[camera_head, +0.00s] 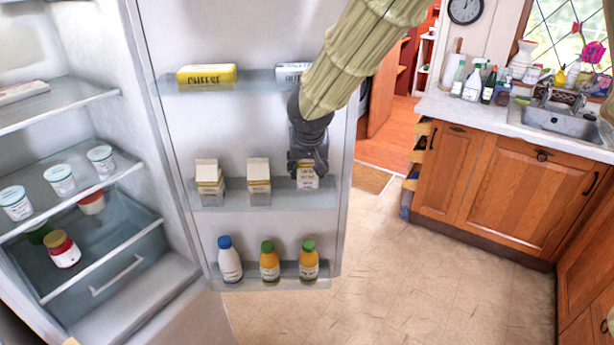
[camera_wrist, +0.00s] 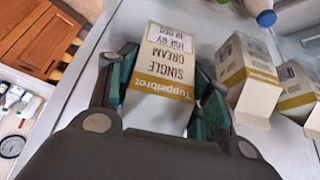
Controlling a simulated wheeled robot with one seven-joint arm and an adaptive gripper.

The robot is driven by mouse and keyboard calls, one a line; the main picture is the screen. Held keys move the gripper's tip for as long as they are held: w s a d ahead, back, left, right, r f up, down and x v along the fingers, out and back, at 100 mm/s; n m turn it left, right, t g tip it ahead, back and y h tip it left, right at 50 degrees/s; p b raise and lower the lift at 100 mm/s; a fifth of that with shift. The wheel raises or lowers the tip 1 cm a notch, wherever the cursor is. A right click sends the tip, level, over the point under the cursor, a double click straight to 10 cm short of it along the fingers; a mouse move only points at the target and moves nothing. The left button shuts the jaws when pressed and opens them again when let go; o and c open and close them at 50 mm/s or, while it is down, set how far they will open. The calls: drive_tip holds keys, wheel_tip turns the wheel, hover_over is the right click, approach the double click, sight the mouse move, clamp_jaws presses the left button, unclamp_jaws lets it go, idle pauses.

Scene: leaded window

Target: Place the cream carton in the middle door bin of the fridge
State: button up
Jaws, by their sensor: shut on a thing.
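The cream carton (camera_wrist: 165,65) is white with a tan band and reads "Single Cream" in the wrist view. My gripper (camera_wrist: 160,90) is shut on it, one finger on each side. In the head view my gripper (camera_head: 308,165) is at the right end of the middle door bin (camera_head: 232,200), and the carton (camera_head: 307,180) shows just below the fingers. It is upright, at the bin's level. The gripper hides its top, and I cannot tell whether its base touches the bin floor. Two similar cartons, the left one (camera_head: 209,180) and the nearer one (camera_head: 259,178), stand in the same bin.
The upper door bin holds a yellow cheese box (camera_head: 206,77) and a white box (camera_head: 291,73). The lower bin holds a white bottle (camera_head: 229,260) and two orange bottles (camera_head: 270,262). Fridge shelves with tubs (camera_head: 60,180) are at left. Open floor (camera_head: 430,270) lies right of the door.

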sight(307, 180)
drive_tip(key=shift+f+p, duration=0.5)
drive_tip(key=shift+f, duration=1.45)
drive_tip(key=shift+w+a+f+p, duration=0.15)
drive_tip(key=shift+w+f+p, duration=0.1)
drive_tip(key=shift+f+p, duration=0.05)
drive_tip(key=shift+s, duration=0.1)
drive_tip(key=shift+f, duration=0.15)
drive_tip(key=o, duration=1.2)
drive_tip(key=shift+o, duration=0.2)
